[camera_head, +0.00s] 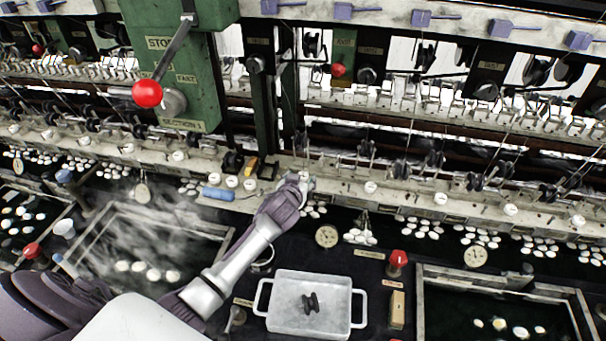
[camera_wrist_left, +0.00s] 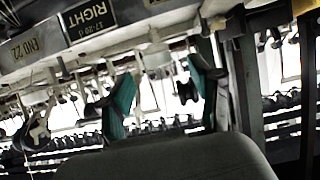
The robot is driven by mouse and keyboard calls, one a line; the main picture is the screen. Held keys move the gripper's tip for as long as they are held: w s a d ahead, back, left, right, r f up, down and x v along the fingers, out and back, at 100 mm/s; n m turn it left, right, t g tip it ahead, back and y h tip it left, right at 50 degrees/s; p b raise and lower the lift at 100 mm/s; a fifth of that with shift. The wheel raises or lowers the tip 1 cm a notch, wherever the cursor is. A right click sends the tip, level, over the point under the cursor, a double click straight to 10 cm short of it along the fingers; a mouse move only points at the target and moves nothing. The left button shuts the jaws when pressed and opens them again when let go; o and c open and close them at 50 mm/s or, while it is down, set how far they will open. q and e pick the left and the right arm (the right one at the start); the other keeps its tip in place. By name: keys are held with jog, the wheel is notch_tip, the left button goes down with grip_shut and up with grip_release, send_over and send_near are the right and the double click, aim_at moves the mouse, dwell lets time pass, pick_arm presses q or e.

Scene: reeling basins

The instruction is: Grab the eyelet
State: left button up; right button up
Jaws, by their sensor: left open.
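My left gripper (camera_head: 303,180) reaches from the lower left to the front ledge (camera_head: 405,195) of the reeling machine, with its fingertips at or just over the ledge. Several small white round pieces (camera_head: 370,187) sit along this ledge; I cannot tell for sure which is the eyelet. In the left wrist view the two teal-padded fingers (camera_wrist_left: 160,98) stand apart, with a pale blurred piece (camera_wrist_left: 157,58) showing between and behind them. I cannot tell whether they touch it. The gripper hides the ledge beneath it in the head view. My right gripper does not show.
A white two-handled tray (camera_head: 275,322) with a dark spool-like piece (camera_head: 311,303) stands below the gripper. A red knob (camera_head: 398,258) stands right of the tray. Basins lie at both sides; thin threads rise above the ledge.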

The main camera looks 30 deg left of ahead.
aim_at(303, 177)
pick_arm(q)
jog(key=shift+x, duration=1.35)
jog(key=c, duration=1)
jog(key=shift+o, duration=0.2)
